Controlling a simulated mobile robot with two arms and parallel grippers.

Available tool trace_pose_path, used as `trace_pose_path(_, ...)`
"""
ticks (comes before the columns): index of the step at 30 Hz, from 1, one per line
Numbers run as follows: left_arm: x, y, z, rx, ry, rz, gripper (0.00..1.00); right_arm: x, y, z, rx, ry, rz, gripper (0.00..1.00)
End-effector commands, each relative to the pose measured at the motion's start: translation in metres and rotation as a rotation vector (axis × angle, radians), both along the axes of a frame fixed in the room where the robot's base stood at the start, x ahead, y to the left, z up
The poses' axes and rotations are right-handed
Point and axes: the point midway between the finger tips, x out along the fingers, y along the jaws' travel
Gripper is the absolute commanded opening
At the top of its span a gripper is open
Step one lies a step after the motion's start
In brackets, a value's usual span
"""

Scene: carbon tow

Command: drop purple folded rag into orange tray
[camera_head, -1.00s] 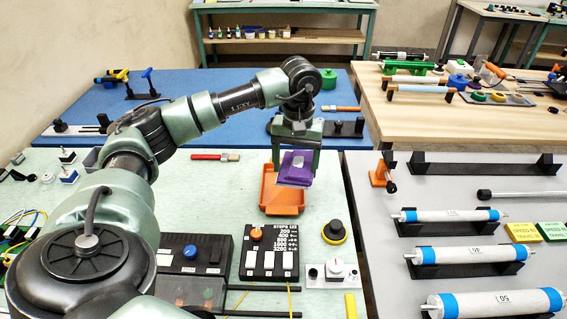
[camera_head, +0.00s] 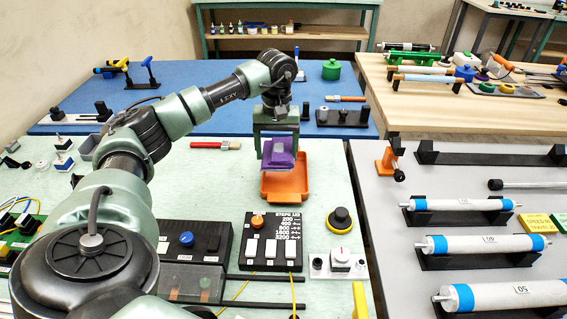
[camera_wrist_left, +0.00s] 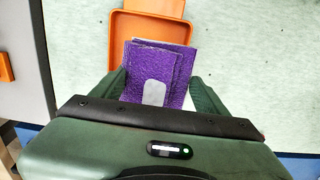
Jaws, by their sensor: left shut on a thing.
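The purple folded rag (camera_head: 279,154) is held by my left gripper (camera_head: 278,150), which is shut on it above the orange tray. In the left wrist view the rag (camera_wrist_left: 160,72) sits between the two green fingers (camera_wrist_left: 158,92), with a pale patch on its face. The orange tray (camera_head: 287,190) lies on the pale green table top, and the rag hides its upper left part. In the left wrist view the tray (camera_wrist_left: 150,25) shows behind the rag. My right gripper is not in view.
A red-handled brush (camera_head: 216,145) lies left of the tray. A black panel with an orange knob (camera_head: 270,242) and a yellow-and-black knob (camera_head: 340,219) stand in front. An orange stand (camera_head: 388,162) is to the right on the grey table.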

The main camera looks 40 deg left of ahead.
Motion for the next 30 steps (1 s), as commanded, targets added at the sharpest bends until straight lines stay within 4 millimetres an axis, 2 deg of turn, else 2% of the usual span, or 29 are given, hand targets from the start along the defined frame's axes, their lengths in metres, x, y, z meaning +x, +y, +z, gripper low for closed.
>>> trace_pose_path(2,0.000,0.000,-0.005,0.000,-0.001,0.000,0.35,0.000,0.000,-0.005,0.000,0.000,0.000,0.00)
trace_pose_path(9,0.000,0.000,-0.004,0.000,-0.001,0.000,0.35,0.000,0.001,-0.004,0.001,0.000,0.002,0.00)
trace_pose_path(10,0.000,0.000,-0.004,0.000,-0.001,0.000,0.80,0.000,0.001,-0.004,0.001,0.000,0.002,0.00)
trace_pose_path(12,0.000,0.000,-0.004,0.000,-0.001,0.000,0.99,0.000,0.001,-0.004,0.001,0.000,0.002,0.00)
trace_pose_path(22,0.001,0.000,-0.001,0.000,-0.003,0.000,1.00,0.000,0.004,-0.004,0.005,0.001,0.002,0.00)
trace_pose_path(26,0.002,0.000,0.016,0.000,-0.005,0.000,1.00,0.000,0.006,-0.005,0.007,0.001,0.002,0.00)
trace_pose_path(30,0.002,-0.001,0.041,0.000,-0.005,-0.001,1.00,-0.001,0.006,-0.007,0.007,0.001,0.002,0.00)
